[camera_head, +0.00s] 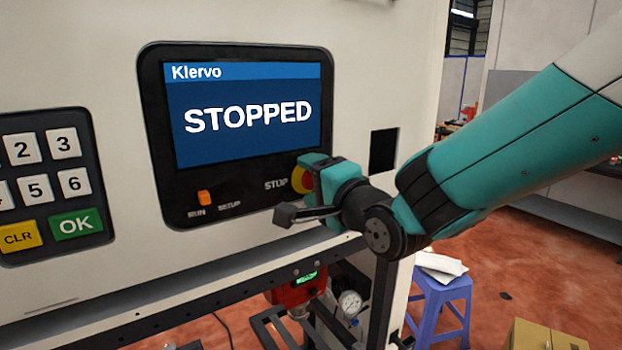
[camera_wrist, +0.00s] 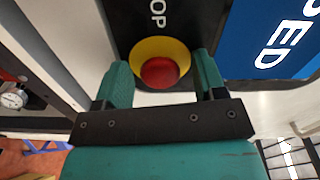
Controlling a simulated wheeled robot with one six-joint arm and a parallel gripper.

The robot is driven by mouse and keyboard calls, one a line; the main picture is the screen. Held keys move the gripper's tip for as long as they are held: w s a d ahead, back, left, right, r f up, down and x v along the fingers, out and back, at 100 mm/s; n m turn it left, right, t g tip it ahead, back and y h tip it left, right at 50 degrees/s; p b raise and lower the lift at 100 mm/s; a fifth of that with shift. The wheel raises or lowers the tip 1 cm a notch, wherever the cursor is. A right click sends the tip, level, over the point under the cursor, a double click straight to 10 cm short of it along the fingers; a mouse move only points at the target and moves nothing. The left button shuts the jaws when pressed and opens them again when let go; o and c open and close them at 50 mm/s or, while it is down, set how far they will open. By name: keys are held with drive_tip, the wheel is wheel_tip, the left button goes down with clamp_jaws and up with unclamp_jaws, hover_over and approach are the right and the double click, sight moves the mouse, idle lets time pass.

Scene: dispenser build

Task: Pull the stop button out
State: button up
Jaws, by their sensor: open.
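The stop button is a red knob in a yellow collar on the dark panel of the machine, below the screen's right end. In the head view the stop button (camera_head: 303,180) is partly hidden by my gripper (camera_head: 318,170). In the wrist view the red knob of the stop button (camera_wrist: 160,72) shows between the two teal fingers of my gripper (camera_wrist: 163,85). The fingers are apart, one on each side of the knob, with a gap visible on both sides. The screen (camera_head: 248,115) reads "STOPPED".
A keypad (camera_head: 48,185) is further left. A dark rail (camera_head: 200,290) runs below the panel. A red device (camera_head: 297,290) and a gauge (camera_head: 350,304) are under it. A purple stool (camera_head: 440,300) stands at right.

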drive_tip(key=shift+d, duration=0.1)
clamp_jaws()
drive_tip(key=shift+s+d+f+b, duration=0.1)
drive_tip(key=shift+s+d+b, duration=0.25)
drive_tip(key=shift+b, duration=0.7)
drive_tip(key=shift+s+a, duration=0.1)
unclamp_jaws()
